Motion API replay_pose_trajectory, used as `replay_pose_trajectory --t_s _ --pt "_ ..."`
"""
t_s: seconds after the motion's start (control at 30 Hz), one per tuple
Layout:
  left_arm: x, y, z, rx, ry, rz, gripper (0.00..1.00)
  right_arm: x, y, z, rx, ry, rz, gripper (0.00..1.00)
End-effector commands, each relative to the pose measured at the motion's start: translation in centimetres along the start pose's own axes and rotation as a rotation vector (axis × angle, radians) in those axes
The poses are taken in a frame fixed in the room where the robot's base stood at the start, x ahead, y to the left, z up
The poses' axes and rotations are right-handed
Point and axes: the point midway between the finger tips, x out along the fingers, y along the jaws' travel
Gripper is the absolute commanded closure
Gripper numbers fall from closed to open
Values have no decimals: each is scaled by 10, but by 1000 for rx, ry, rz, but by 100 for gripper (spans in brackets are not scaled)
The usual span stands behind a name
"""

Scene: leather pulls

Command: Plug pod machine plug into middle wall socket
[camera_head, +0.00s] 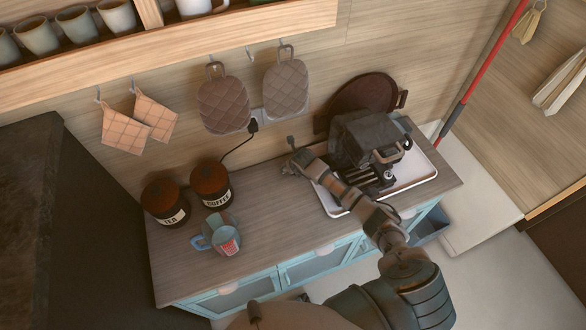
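The black pod machine (367,140) stands on a white tray (424,170) at the right of the counter. A small dark piece that looks like its plug (291,141) shows near the wall, just above my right gripper (291,168). My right arm reaches across the tray, and the gripper is low over the counter, left of the machine. I cannot tell whether its fingers are open or touch the plug or cord. The wall socket strip (259,114) is partly hidden behind hanging pot holders. A black plug (253,126) with a cord is in its left part. My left gripper is not in view.
Tea (165,203) and coffee (211,184) canisters and a blue mug (217,236) stand on the left of the counter (270,219). Quilted pot holders (286,88) hang over the socket area. A round brown board (366,93) leans behind the machine. The middle counter is clear.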

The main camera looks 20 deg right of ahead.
Motion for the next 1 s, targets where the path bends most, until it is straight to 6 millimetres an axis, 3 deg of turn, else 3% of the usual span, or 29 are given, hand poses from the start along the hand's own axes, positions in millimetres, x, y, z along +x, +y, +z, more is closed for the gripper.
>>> replay_pose_trajectory --t_s 0.2,0.43,0.8,1.0 --pt "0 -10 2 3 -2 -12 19 0 -3 0 1 -1 1 38" --pt "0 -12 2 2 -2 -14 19 0 -3 0 2 -1 2 95" --pt "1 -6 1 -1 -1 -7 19 -1 -4 0 2 1 -1 96" --pt "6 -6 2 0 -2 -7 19 -14 -3 9 2 -3 0 96"
